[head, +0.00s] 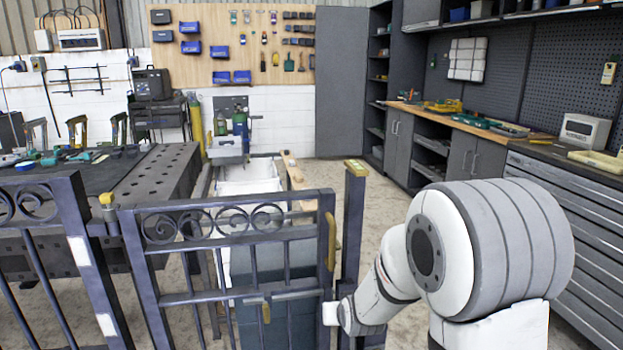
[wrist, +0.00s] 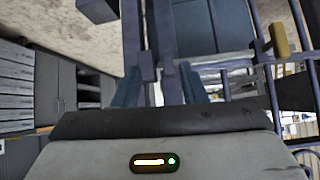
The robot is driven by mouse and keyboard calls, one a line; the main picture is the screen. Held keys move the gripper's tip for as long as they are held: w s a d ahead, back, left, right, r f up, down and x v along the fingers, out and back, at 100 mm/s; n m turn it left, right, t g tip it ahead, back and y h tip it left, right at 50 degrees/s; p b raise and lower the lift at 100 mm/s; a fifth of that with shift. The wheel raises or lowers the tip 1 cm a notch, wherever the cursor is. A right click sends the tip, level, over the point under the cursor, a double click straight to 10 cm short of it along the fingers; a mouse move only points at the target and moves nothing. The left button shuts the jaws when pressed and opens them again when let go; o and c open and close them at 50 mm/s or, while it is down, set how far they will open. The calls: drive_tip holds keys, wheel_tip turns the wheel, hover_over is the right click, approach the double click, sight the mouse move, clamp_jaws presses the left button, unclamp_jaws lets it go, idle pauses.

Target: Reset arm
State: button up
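The dark scroll gate (head: 240,236) stands in front of me in the head view, its free edge beside a gold-capped post (head: 353,220). A smaller gold piece (head: 265,311) sits lower on the gate. My arm reaches in from the right, its end low by the post. My gripper (wrist: 160,88) shows in the wrist view with its bluish fingers apart. Dark upright bars lie beyond and between them; I cannot tell whether they touch.
A fixed scroll panel (head: 40,240) stands left of the gate. A workbench with tools (head: 150,170) stands behind it. Grey drawers (head: 570,230) and a counter (head: 480,125) line the right side. Open floor (head: 330,175) lies behind the post.

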drive_tip(key=s+d+r+g+p, duration=0.3)
drive_tip(key=s+r+p, duration=0.4)
drive_tip(key=s+r, duration=0.6)
drive_tip(key=s+d+r+m+g+h+p, duration=0.1)
drive_tip(key=s+d+r+g+p, duration=0.2)
drive_tip(key=s+r+p, duration=0.4)
drive_tip(key=s+d+r, duration=0.1)
drive_tip(key=s+r, duration=0.6)
drive_tip(key=shift+s+d+g, duration=0.25)
drive_tip(key=shift+d+g, duration=0.15)
